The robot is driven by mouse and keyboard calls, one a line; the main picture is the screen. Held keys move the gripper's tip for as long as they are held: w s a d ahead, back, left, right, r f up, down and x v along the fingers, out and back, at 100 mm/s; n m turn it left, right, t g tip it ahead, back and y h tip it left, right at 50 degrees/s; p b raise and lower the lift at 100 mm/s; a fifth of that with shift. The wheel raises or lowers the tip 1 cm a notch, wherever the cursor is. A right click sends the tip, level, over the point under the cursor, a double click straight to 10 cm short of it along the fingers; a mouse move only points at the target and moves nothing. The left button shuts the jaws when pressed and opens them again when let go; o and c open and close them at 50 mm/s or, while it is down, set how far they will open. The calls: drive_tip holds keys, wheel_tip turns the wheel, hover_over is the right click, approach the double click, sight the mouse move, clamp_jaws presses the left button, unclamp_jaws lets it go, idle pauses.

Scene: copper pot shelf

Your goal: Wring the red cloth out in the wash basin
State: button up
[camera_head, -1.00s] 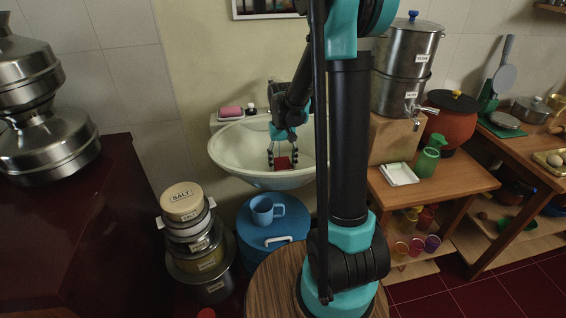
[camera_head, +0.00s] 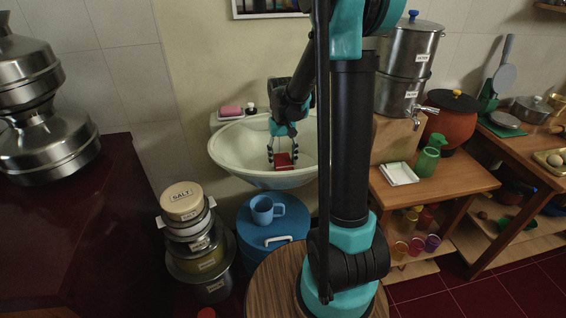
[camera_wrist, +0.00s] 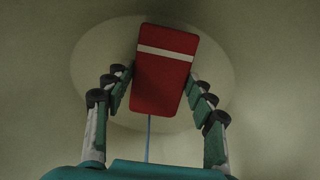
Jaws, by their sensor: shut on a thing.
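The red cloth (camera_wrist: 164,75) is a folded block with a white stripe across it. It sits between the fingers of my gripper (camera_wrist: 162,88) in the wrist view, with the fingers on both its sides. In the head view the cloth (camera_head: 283,160) hangs at my gripper's fingertips (camera_head: 283,158), inside the outline of the white wash basin (camera_head: 232,157). My gripper points down and is shut on the cloth. The basin's pale inside (camera_wrist: 95,65) lies behind the cloth in the wrist view. A thin blue line shows below the cloth there; I cannot tell what it is.
Pink soap (camera_head: 231,111) and a small dark bottle (camera_head: 251,108) are on the basin's back ledge. A blue mug (camera_head: 265,208) stands on a blue lidded drum (camera_head: 247,236) under the basin. Stacked pots (camera_head: 184,205) stand left, and a wooden table (camera_head: 450,184) stands right.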

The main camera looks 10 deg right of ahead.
wheel_tip(320, 180, up, 14)
idle(0.9)
